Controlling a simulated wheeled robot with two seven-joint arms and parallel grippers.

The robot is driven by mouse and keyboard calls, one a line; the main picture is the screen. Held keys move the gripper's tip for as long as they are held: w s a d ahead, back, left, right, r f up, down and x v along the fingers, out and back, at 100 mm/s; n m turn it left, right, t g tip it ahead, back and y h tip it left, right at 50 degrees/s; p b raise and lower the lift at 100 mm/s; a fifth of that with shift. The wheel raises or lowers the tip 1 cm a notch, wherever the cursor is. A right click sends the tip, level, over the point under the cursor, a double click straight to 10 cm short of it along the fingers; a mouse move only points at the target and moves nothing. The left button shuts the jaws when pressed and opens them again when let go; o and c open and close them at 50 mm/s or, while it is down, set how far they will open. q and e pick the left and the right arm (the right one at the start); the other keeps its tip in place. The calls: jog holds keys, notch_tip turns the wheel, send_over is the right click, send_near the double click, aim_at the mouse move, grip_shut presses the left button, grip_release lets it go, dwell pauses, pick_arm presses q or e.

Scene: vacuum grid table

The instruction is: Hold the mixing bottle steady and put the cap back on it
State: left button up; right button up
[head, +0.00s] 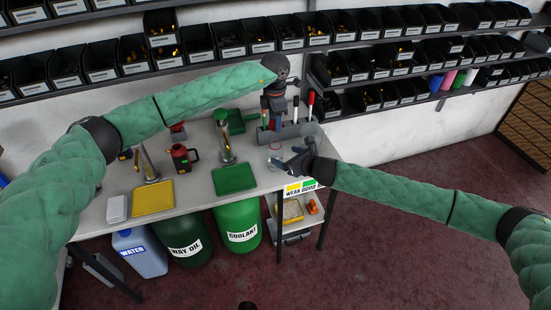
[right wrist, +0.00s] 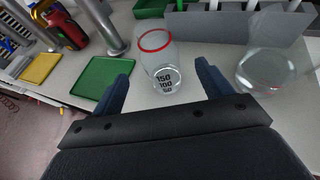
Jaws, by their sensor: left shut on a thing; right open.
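The mixing bottle (right wrist: 163,72) is a clear vessel with a red ring near its top and dark 150, 100 and 50 marks. It stands on the bench in the right wrist view, ahead of and between the fingers of my open, empty right gripper (right wrist: 165,85). In the head view, my right gripper (head: 285,160) is low over the bench's right end. My left gripper (head: 275,104) is higher, in front of the tool rack. It is shut on what seems to be the cap, too small and dark there to make out. The bottle is hard to see in the head view.
A second clear vessel (right wrist: 266,68) stands right of the bottle. A grey tool rack (head: 288,132) is behind. Bin shelves line the wall.

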aim_at(280, 154)
jog(key=shift+x, duration=3.6)
jog(key=c, duration=1.5)
pick_arm(q)
jog(key=shift+f, duration=2.45)
pick_arm(e)
jog(key=shift+o, duration=0.2)
pick_arm(q)
jog(key=shift+f, duration=0.1)
jog(key=shift+f, duration=0.8)
jog(key=shift+f, duration=0.5)
